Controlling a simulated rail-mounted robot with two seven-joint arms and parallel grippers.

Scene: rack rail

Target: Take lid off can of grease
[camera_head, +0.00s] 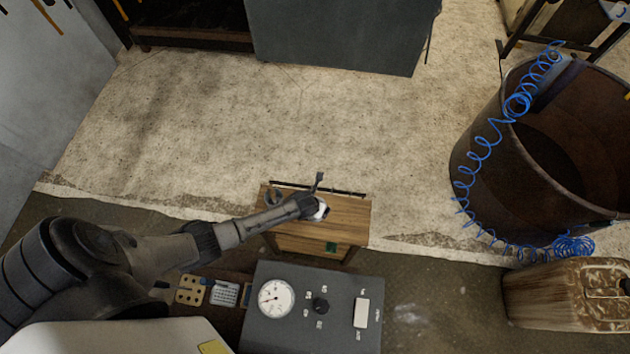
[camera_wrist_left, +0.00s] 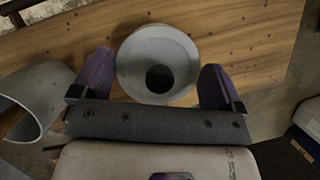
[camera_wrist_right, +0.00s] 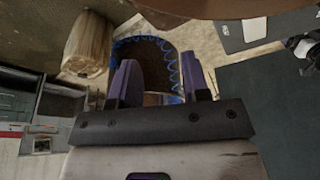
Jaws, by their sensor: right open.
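A grey round can-like object (camera_wrist_left: 158,55) with a dark round centre stands on the wooden table in the left wrist view. I cannot tell whether the dark centre is a lid, a hole or its inside. My left gripper (camera_wrist_left: 156,68) is open, with one purple finger on each side of the object and small gaps showing. In the head view the left gripper (camera_head: 320,208) is over the table and hides most of the object. My right gripper (camera_wrist_right: 160,72) is open and empty in the right wrist view, away from the table. It is out of the head view.
A curved grey piece (camera_wrist_left: 38,92) lies left of the object on the wooden table (camera_head: 348,214). A gauge panel (camera_head: 305,325) stands nearer. A large drum with blue coiled hose (camera_head: 490,125) is at right.

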